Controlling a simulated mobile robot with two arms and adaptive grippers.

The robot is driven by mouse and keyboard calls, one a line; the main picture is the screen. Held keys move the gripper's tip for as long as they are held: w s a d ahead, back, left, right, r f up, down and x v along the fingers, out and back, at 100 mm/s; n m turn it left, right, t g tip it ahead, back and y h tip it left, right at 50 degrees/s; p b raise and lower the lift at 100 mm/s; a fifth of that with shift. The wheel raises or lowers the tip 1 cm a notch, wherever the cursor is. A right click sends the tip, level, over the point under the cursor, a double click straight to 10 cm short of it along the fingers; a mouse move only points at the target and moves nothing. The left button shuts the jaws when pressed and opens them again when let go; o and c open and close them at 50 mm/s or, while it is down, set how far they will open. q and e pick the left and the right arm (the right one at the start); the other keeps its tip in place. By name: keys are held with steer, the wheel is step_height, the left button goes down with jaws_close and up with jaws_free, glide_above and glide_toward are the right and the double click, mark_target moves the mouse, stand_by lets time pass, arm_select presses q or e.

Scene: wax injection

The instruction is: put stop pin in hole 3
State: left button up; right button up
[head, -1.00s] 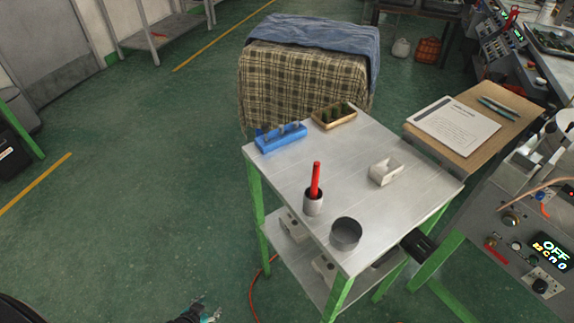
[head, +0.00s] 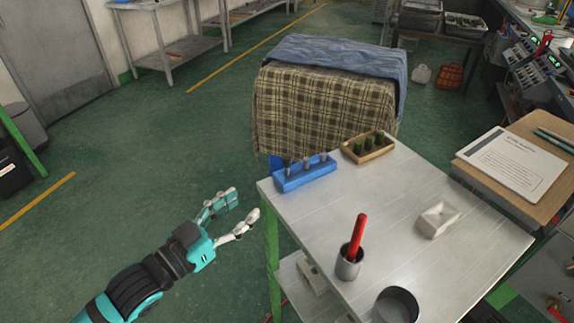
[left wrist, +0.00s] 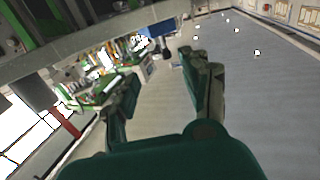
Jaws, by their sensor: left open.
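A blue block (head: 305,178) sits at the far left corner of the grey table, with a few grey pins standing in it. I cannot tell which is the stop pin or make out numbered holes. My left gripper (head: 243,204) is open and empty, left of the table's left edge and apart from the block, over the floor in the picture. In the left wrist view its two dark green fingers (left wrist: 165,88) are spread with nothing between them. My right gripper is not in view.
The table (head: 400,200) also carries a wooden tray (head: 352,154) with green pieces, a cup (head: 348,265) holding a red tool, a dark round tin (head: 396,305) and a white block (head: 437,219). A cloth-covered stand (head: 320,110) is behind. The table's middle is clear.

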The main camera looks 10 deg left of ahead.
arm_select(q)
steer(key=p, duration=0.1)
glide_toward(286, 167)
steer(key=x, duration=0.4)
steer(key=shift+w+d+f, duration=0.3)
steer(key=shift+f, duration=0.1)
steer(key=shift+w+d, duration=0.25)
steer(key=shift+w, duration=0.15)
steer(key=x, duration=0.3)
steer(key=p+x, duration=0.1)
steer(key=shift+w+a+r, duration=0.15)
steer(key=shift+w+r, duration=0.2)
steer(key=shift+w+d, duration=0.2)
steer(key=shift+w, duration=0.05)
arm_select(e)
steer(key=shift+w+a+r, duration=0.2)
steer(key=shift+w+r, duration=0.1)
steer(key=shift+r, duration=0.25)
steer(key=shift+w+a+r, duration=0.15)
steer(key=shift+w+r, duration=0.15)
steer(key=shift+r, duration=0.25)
arm_select(q)
steer(key=c, duration=0.5)
jaws_close()
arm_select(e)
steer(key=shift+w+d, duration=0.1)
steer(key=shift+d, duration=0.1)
arm_select(q)
steer(key=shift+f, duration=0.1)
